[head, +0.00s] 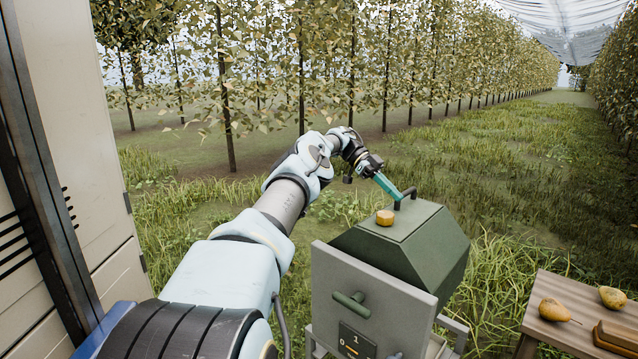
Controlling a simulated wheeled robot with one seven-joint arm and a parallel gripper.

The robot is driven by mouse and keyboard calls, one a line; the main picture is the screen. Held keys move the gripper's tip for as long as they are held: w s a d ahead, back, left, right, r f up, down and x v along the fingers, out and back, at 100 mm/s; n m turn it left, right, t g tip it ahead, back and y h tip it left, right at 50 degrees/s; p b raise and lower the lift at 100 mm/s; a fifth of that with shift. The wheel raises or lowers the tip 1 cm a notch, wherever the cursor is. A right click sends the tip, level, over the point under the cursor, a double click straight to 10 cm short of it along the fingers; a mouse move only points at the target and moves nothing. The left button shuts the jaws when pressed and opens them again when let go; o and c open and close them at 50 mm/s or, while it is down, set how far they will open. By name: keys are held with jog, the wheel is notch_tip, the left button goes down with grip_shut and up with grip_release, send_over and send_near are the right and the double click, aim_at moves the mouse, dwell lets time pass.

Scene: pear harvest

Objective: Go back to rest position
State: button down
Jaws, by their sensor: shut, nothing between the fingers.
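My arm reaches forward from the bottom left of the head view. My gripper (402,197) is at its far end, with teal fingers pointing down and to the right. The fingers are shut with nothing between them. Their tips are close to the black handle (406,197) on top of a dark green box-like machine (432,247). I cannot tell whether the tips touch the handle.
A wooden table (555,325) at the lower right holds pears (553,309). Tree rows stand behind, with open grass between. A pale cabinet (85,150) stands left.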

jog(key=s+r+n+t+y+p, duration=0.4)
jog(key=s+r+n, duration=0.2)
jog(key=s+n, duration=0.1)
jog(key=s+a+r+n+t+y+p, duration=0.1)
jog(key=s+a+n+t+y+p, duration=0.1)
jog(key=s+a+n, duration=0.6)
jog(key=s+a+r+n+t+y+p, duration=0.2)
jog(key=s+a+n, duration=0.7)
jog(key=s+a, duration=0.6)
jog(key=a+t+p, duration=0.1)
jog(key=a+p, duration=0.1)
jog(key=a, duration=0.2)
jog(key=shift+s+a+r+n+t+p, duration=0.3)
jog(key=shift+s+a+t, duration=0.05)
jog(key=shift+s+t, duration=0.05)
jog(key=c, duration=1.6)
grip_release()
